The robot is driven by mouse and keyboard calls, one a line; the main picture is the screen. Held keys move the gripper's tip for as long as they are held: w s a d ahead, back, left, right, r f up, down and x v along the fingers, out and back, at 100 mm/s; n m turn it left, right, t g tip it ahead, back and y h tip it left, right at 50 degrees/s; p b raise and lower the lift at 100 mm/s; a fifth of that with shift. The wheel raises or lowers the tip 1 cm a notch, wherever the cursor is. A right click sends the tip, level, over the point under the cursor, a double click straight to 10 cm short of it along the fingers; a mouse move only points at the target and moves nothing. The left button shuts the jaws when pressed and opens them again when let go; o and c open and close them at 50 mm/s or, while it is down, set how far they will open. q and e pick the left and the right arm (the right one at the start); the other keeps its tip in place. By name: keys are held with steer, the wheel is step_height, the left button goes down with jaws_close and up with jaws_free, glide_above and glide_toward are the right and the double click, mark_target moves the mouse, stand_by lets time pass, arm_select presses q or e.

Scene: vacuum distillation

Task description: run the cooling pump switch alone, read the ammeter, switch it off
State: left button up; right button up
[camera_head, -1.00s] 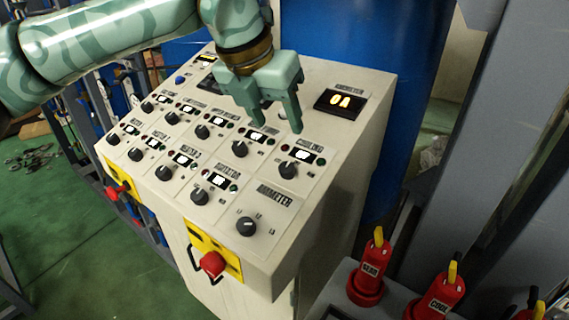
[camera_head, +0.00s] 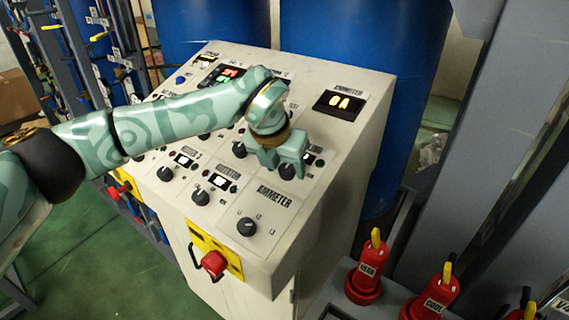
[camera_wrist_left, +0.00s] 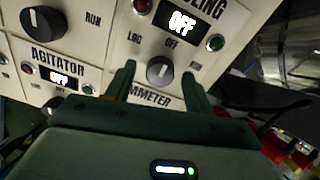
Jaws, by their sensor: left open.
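My left gripper (camera_head: 286,171) is open over the COOLING knob (camera_head: 288,172) on the sloping control panel. In the left wrist view, the dark round knob (camera_wrist_left: 160,70) stands between the two spread fingers, with a gap on each side. The display above it (camera_wrist_left: 182,23) reads OFF, with a red lamp to its left and a green lamp to its right. The ammeter display (camera_head: 339,104) at the panel's upper right glows with orange digits that look like zeros. My right gripper is not in view.
The AMMETER selector knob (camera_head: 246,227) sits below the COOLING knob. The AGITATOR knob (camera_head: 200,197) is to the left. Blue drums (camera_head: 365,60) stand behind.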

arm_select(q)
steer(key=shift+f, duration=0.1)
steer(key=c, duration=1)
steer(key=shift+o, duration=0.2)
steer(key=shift+m, duration=0.3)
steer(key=m+b, duration=0.1)
steer(key=m, duration=0.1)
steer(key=shift+m, duration=0.3)
steer(key=m, duration=0.2)
steer(key=shift+w+m, duration=0.1)
steer(key=shift+m, duration=0.2)
steer(key=m, duration=0.3)
steer(key=shift+m, duration=0.3)
steer(key=shift+m+h, duration=0.3)
steer(key=shift+m, duration=1.2)
